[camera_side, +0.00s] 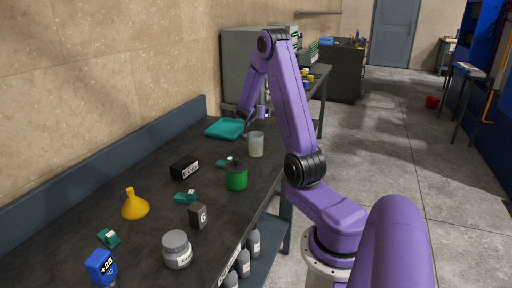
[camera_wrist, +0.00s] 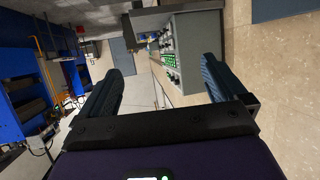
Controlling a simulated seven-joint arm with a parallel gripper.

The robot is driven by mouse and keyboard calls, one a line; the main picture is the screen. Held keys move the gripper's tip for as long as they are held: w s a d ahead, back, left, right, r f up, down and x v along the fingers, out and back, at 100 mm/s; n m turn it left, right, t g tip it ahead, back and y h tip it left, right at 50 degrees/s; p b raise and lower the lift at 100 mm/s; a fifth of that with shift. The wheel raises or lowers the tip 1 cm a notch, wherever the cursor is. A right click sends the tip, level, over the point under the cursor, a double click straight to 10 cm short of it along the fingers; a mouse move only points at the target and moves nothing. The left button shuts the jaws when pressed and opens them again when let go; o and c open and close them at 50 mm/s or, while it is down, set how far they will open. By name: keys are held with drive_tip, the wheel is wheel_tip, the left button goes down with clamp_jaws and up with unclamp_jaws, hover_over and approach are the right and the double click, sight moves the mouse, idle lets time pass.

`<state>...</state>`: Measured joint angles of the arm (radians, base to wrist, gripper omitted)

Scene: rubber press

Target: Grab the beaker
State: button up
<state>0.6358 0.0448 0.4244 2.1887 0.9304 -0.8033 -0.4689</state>
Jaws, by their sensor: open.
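The beaker (camera_side: 256,146) is a whitish, translucent cup. It stands upright on the dark bench top (camera_side: 150,250), near its right edge, in the side view. My gripper (camera_side: 251,115) is above the beaker and appears apart from it; the exact gap is unclear. In the wrist view my gripper (camera_wrist: 163,80) has its two dark fingers spread wide with nothing between them. The beaker does not show in the wrist view, which looks out across the room.
A teal tray (camera_side: 224,128) lies behind the beaker. A green pot (camera_side: 236,178) stands in front of it. A black box (camera_side: 184,166), yellow funnel (camera_side: 134,205), grey jar (camera_side: 177,250) and blue timer (camera_side: 101,266) are nearer. A grey cabinet (camera_side: 240,60) stands behind.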

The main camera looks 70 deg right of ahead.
sight(255, 139)
wheel_tip(255, 139, down, 11)
drive_tip(key=shift+r, duration=0.15)
drive_tip(key=shift+w+d+f, duration=0.1)
drive_tip(key=shift+d+f, duration=0.15)
drive_tip(key=shift+x, duration=2.2)
drive_tip(key=c, duration=1.1)
